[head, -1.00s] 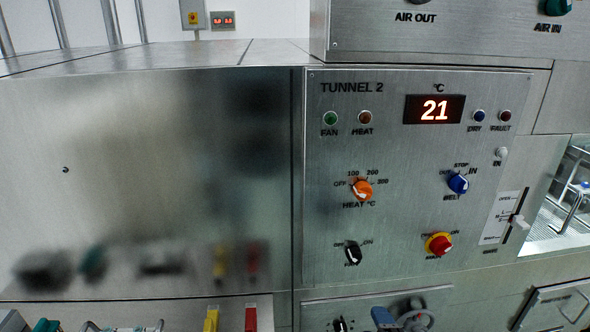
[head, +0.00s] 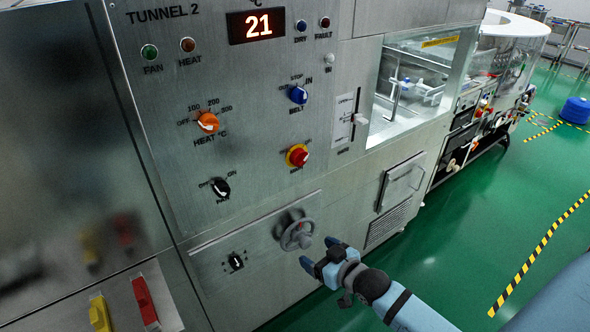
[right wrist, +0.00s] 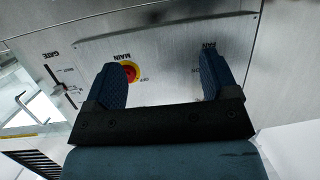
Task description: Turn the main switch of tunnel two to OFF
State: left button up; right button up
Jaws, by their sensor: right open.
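The TUNNEL 2 main switch is a red knob on a yellow round base (head: 297,155), low on the right side of the steel panel (head: 250,115). It also shows upside down in the right wrist view (right wrist: 129,71), labelled MAIN, close to the finger at the left. Its exact setting is too small to tell. My right gripper (head: 318,252) is open and empty, below the switch in the head view and apart from it. In the right wrist view both fingers (right wrist: 160,80) point toward the panel. My left gripper is not in view.
A grey handwheel (head: 297,234) sticks out beside my right gripper. The black FAN knob (head: 220,188), orange HEAT knob (head: 208,122), blue BELT knob (head: 298,95) and gate slider (head: 360,118) surround the switch. Green floor (head: 440,260) lies open at the right.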

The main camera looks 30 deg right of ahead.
jog(key=w+d+r+t+b, duration=0.3)
jog(key=w+d+r, duration=0.4)
jog(key=d, duration=0.1)
jog(key=m+h, duration=0.1)
send_near(303, 162)
jog(key=shift+t, duration=0.3)
jog(key=w, duration=0.7)
jog(key=w+p, duration=0.1)
jog(key=w, duration=0.2)
jog(key=shift+w+a+f, duration=0.15)
jog(key=shift+a+f, duration=0.05)
jog(key=shift+f, duration=0.1)
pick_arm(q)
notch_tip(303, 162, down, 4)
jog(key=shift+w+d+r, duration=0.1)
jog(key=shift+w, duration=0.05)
pick_arm(e)
jog(key=c, duration=0.9)
